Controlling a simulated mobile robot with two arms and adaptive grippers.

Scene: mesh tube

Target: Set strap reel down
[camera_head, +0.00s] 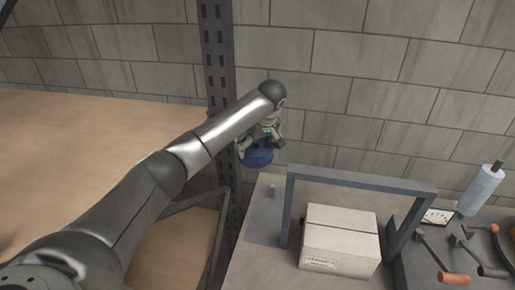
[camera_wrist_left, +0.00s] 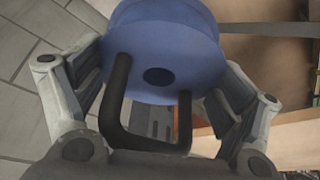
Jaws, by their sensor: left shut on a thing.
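A blue strap reel (camera_head: 258,158) with a round disc and a dark handle is held by my left gripper (camera_head: 262,146). In the left wrist view the reel (camera_wrist_left: 165,45) fills the top middle, with a dark hole at its centre and the black handle toward the gripper's palm. The fingers of my left gripper (camera_wrist_left: 155,90) are closed on both sides of the reel. In the head view the reel is near the grey upright post, by the back left corner of the grey work surface (camera_head: 262,222). Whether it touches anything below cannot be told. My right gripper is not in view.
A machine with an orange-handled crank (camera_head: 452,278) and a light blue roll (camera_head: 480,188) stand at the right. A dark perforated post (camera_head: 218,60) and wooden shelf (camera_head: 70,140) are at the left.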

